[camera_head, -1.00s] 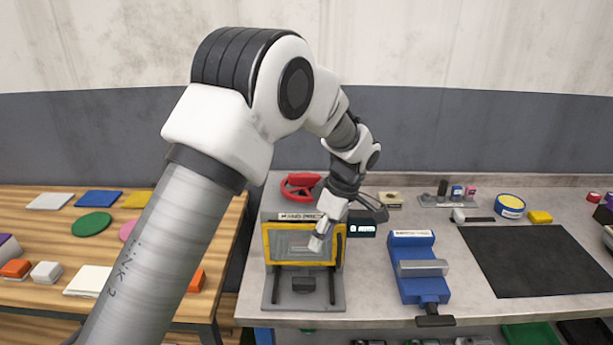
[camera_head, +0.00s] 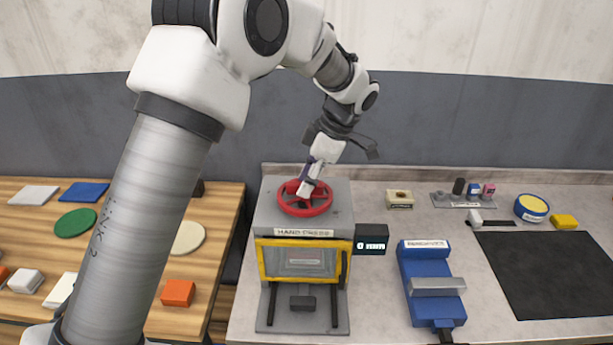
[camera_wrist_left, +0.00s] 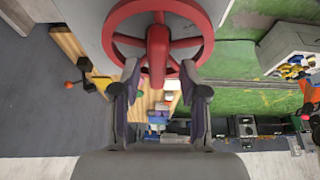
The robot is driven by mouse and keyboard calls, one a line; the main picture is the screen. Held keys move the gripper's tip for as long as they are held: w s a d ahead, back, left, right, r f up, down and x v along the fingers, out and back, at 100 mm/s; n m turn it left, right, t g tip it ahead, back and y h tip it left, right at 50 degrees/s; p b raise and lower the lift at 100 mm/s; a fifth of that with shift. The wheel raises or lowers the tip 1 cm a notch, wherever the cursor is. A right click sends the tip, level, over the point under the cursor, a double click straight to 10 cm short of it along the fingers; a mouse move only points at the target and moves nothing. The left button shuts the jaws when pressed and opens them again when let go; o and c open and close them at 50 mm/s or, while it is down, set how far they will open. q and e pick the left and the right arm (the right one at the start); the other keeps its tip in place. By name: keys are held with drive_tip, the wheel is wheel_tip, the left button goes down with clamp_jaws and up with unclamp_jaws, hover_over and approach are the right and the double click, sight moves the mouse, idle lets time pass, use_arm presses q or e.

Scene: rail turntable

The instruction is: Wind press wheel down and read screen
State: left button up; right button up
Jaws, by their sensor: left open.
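The hand press (camera_head: 266,215) stands at the bench's left end, with a "HAND PRESS" label and a yellow-framed front window (camera_head: 304,262). Its red press wheel (camera_head: 304,207) lies on top; in the left wrist view the wheel (camera_wrist_left: 158,50) shows its rim, spokes and hub. My left gripper (camera_head: 311,178) is over the wheel, fingers pointing down. In the wrist view the gripper (camera_wrist_left: 160,70) is open, its fingertips either side of a spoke; contact cannot be told. The small dark screen (camera_head: 371,240) at the press's right reads "0" and smaller unclear text. My right gripper is out of view.
A wooden table (camera_head: 215,260) with coloured pieces is at the left. My left arm crosses above it.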

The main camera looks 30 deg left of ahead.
use_arm(q)
drive_tip(key=shift+w+a+f, duration=0.35)
drive_tip(key=shift+w+f, duration=0.05)
drive_tip(key=shift+f, duration=0.2)
drive_tip(key=shift+s+d+r, duration=0.1)
drive_tip(key=shift+d, duration=0.05)
drive_tip(key=shift+s+d+r, duration=0.15)
drive_tip(key=shift+s+d, duration=0.05)
drive_tip(key=c, duration=0.3)
drive_tip(key=shift+s+r, duration=0.1)
drive_tip(key=shift+s, duration=0.05)
clamp_jaws()
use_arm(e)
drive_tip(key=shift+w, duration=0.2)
